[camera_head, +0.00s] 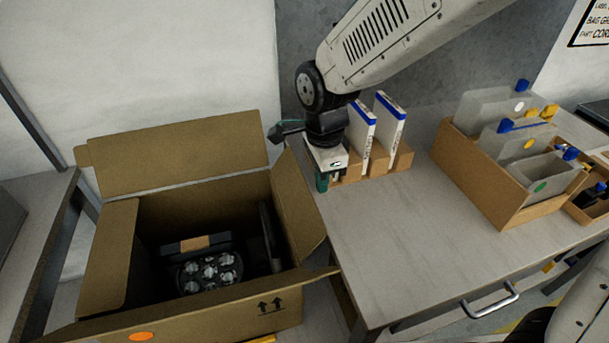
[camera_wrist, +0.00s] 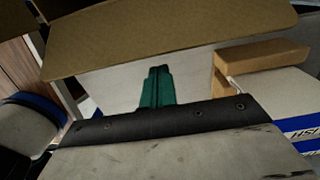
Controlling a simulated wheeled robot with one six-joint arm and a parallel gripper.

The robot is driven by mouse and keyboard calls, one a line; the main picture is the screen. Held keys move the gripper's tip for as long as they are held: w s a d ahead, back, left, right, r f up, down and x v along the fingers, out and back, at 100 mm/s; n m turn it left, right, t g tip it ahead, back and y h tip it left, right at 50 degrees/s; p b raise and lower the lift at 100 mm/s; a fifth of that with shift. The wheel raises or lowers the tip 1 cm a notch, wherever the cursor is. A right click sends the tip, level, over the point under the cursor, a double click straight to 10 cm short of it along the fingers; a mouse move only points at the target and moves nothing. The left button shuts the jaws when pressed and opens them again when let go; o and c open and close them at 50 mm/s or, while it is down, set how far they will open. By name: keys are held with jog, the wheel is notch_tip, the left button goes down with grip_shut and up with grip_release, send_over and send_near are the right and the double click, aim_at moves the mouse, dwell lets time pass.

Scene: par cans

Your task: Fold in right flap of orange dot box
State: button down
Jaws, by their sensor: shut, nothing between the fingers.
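The orange dot box (camera_head: 230,318) is an open cardboard carton at the lower left of the head view, with an orange dot (camera_head: 141,336) on its front. A black lamp with several clear lenses (camera_head: 208,272) lies inside. The right flap (camera_head: 299,205) stands up, leaning outward. The left flap (camera_head: 113,255) slants in over the opening, and the back flap (camera_head: 180,155) stands up. My gripper (camera_head: 322,182) points down just right of the right flap, apart from it. In the wrist view its green fingers (camera_wrist: 157,88) are shut and empty, below a cardboard panel (camera_wrist: 170,38), likely that flap.
The grey table (camera_head: 410,235) is right of the box. Beside my gripper stand white-and-blue binders (camera_head: 388,122) in a cardboard holder (camera_head: 403,158). A cardboard bin (camera_head: 475,182) with clear, blue-topped containers is farther right. The table's middle is clear.

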aim_at(300, 187)
jog(key=shift+s+a, duration=0.35)
jog(key=shift+a, duration=0.85)
jog(key=shift+s+a, duration=0.35)
jog(key=shift+a, duration=0.85)
jog(key=shift+s+a, duration=0.35)
jog(key=shift+a, duration=0.85)
jog(key=shift+w+d+r, duration=0.25)
jog(key=shift+d+r, duration=0.5)
jog(key=shift+w+d+r, duration=0.2)
jog(key=shift+d+r, duration=0.5)
jog(key=shift+r, duration=0.05)
notch_tip(300, 187, up, 9)
